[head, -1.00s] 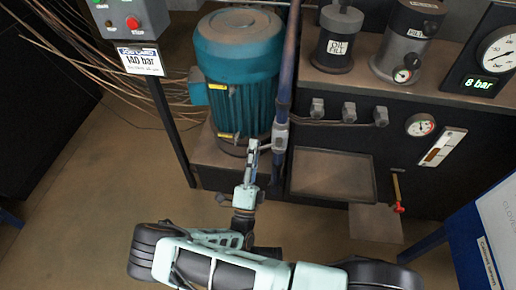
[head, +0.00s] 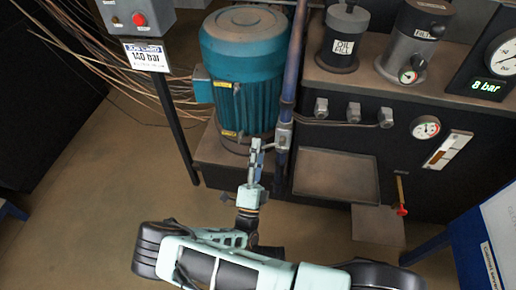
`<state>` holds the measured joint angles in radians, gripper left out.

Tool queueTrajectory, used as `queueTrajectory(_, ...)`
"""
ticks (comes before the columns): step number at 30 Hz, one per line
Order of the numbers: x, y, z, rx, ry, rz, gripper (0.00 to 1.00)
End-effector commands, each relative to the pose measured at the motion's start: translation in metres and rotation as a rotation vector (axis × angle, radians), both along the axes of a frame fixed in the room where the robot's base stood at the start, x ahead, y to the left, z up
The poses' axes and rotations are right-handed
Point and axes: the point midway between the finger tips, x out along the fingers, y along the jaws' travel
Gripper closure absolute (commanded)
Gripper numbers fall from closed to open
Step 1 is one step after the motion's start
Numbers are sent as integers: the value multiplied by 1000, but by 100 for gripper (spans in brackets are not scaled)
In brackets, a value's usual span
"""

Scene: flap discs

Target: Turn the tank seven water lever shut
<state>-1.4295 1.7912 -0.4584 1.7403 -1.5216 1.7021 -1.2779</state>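A blue vertical pipe (head: 290,85) runs down in front of the teal motor, with a grey valve-like fitting (head: 284,136) on it. No tank-seven label can be read, and I cannot make out a separate water lever on the fitting. My gripper (head: 257,147) points away from me, just left of the fitting and in front of the motor's base. Its fingers look close together. A lever between them would be hard to see, and I cannot tell whether they touch anything.
The teal motor (head: 245,75) stands behind my gripper. To the right are a drip tray (head: 336,175), a brass handle with a red tip (head: 402,200) and a round gauge (head: 425,127). A blue-edged panel (head: 495,225) stands at the lower right.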

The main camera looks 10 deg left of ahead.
Motion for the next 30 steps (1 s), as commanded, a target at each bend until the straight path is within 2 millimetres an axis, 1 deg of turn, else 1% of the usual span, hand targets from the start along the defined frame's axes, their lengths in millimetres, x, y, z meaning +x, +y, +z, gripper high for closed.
queueTrajectory(5, 0, 0, 3, 1, -1, 1, 60)
queueTrajectory(8, 0, 1, 11, 2, -1, 0, 60)
queueTrajectory(11, 0, 1, 26, 2, -1, 0, 60)
queueTrajectory(18, 0, 0, 70, 1, -4, -4, 60)
queueTrajectory(21, 0, 0, 84, 0, -3, -2, 60)
queueTrajectory(24, -1, 0, 94, 0, -4, 0, 60)
queueTrajectory(30, 0, 0, 101, 1, -2, 1, 60)
